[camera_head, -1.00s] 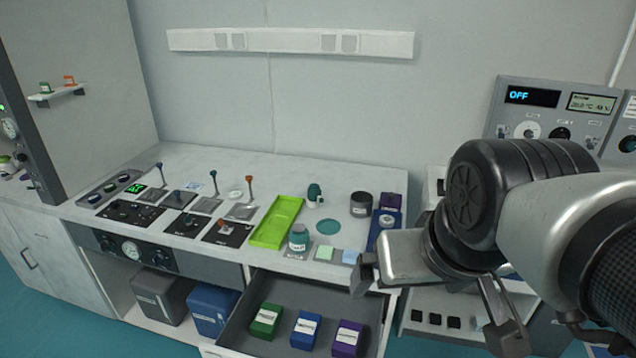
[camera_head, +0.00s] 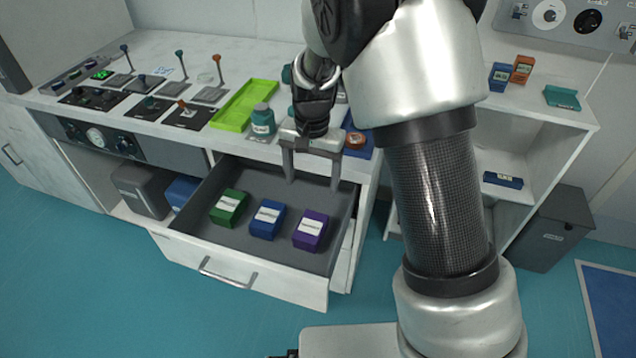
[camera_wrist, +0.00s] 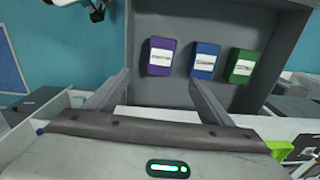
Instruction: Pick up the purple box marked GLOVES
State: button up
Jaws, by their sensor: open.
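A purple box (camera_head: 311,230) with a white label lies in the open drawer (camera_head: 285,258), at the right of a row of three boxes. Its lettering is too small to read. In the wrist view the purple box (camera_wrist: 161,57) is the leftmost of the three, ahead of my fingers and a little left of the middle between them. My gripper (camera_head: 312,183) is open and empty. It hangs above the back of the drawer, fingers pointing down, apart from the boxes.
A blue box (camera_head: 267,219) lies beside the purple one, and a green box (camera_head: 229,207) lies beyond it. The counter above holds a lime tray (camera_head: 245,106) and a teal jar (camera_head: 263,120) close to my gripper. Open shelves (camera_head: 540,140) stand to the right.

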jog(key=b, duration=0.2)
send_near(310, 226)
notch_tip(310, 226, down, 5)
jog(key=shift+d+f, duration=0.15)
jog(key=shift+f, duration=0.1)
notch_tip(310, 226, down, 5)
jog(key=shift+w+f+b, duration=0.1)
jog(key=shift+w+b, duration=0.05)
jog(key=shift+b, duration=0.45)
jog(key=c, duration=1.2)
